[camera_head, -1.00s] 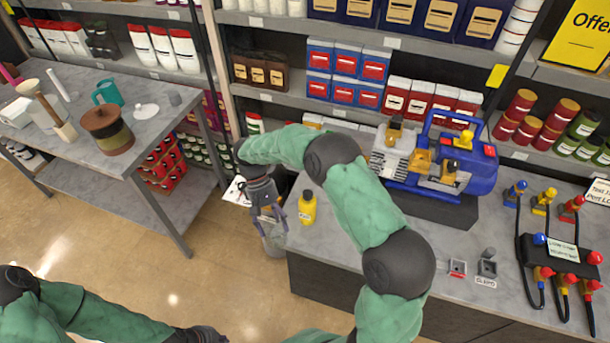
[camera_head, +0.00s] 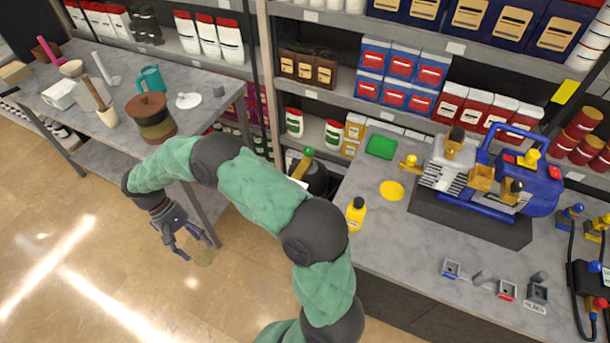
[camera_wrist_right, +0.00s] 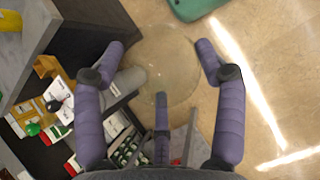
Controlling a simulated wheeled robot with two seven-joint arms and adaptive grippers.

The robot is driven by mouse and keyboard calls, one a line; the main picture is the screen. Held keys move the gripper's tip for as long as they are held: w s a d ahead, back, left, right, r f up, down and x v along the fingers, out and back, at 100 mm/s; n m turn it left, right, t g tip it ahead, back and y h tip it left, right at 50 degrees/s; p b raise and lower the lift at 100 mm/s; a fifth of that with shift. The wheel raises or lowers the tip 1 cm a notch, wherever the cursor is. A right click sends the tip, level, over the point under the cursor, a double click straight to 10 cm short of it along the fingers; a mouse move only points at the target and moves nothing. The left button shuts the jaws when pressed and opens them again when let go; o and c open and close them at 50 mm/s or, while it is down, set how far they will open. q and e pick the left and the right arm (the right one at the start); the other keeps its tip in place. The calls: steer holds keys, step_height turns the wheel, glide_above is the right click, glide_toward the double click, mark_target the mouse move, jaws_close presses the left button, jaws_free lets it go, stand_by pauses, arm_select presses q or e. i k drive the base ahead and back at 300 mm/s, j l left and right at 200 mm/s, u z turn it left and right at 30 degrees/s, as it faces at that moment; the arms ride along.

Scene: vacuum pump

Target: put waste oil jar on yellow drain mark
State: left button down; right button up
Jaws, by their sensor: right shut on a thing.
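The waste oil jar looks like a clear, see-through round jar (camera_wrist_right: 168,62); it shows between my fingers in the right wrist view and only faintly in the head view. My right gripper (camera_head: 198,250) is shut on it, over open floor between the two benches, left of the pump bench. It also shows in the right wrist view (camera_wrist_right: 165,75). The yellow drain mark (camera_head: 391,190) is a flat round disc on the pump bench, left of the blue pump, with nothing on it. My left gripper is out of view.
A yellow bottle (camera_head: 356,214) stands at the pump bench's left edge, near the mark. A green square (camera_head: 381,146) lies behind it. The blue pump (camera_head: 500,170) is to the right. A dark bottle with a green top (camera_head: 309,172) stands beyond my right arm.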

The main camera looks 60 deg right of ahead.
mark_target(391, 191)
steer(key=i+z, duration=0.2)
steer(key=i, duration=0.15)
steer(key=i+j+z, duration=0.2)
steer(key=i+l+z, duration=0.15)
steer(key=z, duration=0.3)
steer(key=i+z, duration=0.6)
steer(key=z, duration=0.3)
steer(key=i+j+z, duration=0.15)
steer(key=z, duration=0.3)
steer(key=i+z, duration=0.55)
steer(key=z, duration=0.15)
